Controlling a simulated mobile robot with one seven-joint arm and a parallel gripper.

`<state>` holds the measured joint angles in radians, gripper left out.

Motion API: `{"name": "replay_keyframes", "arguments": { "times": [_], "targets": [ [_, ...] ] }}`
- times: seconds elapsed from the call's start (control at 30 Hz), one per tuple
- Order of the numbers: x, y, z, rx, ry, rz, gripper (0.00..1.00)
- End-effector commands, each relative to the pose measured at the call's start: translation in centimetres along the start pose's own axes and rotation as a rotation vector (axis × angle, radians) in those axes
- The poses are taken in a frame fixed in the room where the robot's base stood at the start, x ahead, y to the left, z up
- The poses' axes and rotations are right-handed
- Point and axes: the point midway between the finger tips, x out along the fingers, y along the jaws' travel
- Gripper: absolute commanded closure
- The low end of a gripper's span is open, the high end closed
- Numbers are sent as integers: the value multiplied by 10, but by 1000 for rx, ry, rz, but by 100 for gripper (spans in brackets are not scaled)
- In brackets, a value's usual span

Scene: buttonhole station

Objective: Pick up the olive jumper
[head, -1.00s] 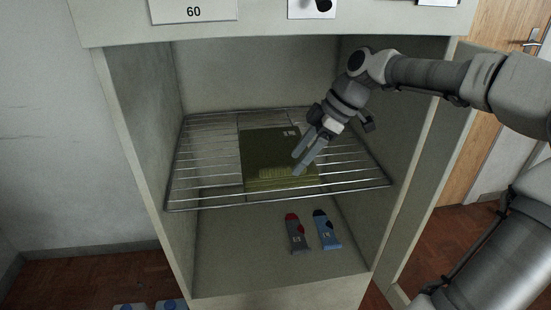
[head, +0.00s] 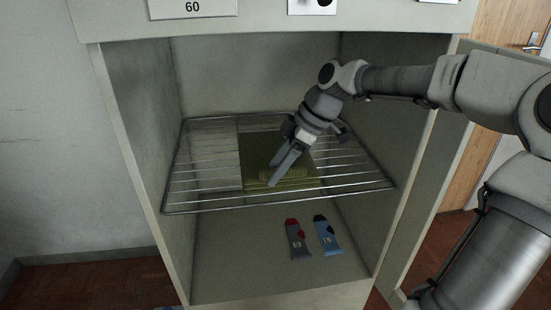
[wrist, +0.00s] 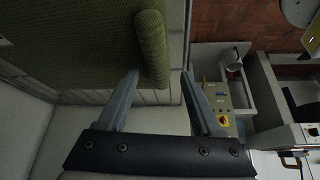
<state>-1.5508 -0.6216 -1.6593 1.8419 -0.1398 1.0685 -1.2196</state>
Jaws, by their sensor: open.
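The olive jumper (head: 258,150) lies folded flat on the wire shelf inside the cabinet. In the wrist view its green knit (wrist: 75,45) fills the upper left, with a thick rolled edge (wrist: 151,48) in front of the gap between my fingers. My gripper (head: 273,175) is open, its fingers pointing down and left over the jumper's front part. In the wrist view the gripper (wrist: 160,78) has its fingers apart with the rolled edge near the left fingertip. I cannot tell whether they touch. The arm hides part of the jumper's right side.
The cabinet's side walls (head: 140,150) bound the space. A label reading 60 (head: 192,8) is above.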

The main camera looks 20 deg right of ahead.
Motion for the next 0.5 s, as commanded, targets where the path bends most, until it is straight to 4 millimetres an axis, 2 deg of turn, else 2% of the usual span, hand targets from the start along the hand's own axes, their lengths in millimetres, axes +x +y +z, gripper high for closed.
{"name": "replay_keyframes", "arguments": {
  "times": [0.1,0.4,0.47,0.5],
  "targets": [
    [1,0,1,0,0,0,33],
    [1,0,1,0,0,-1,88],
    [1,0,1,0,0,0,98],
    [1,0,1,0,0,0,100]
  ]
}}
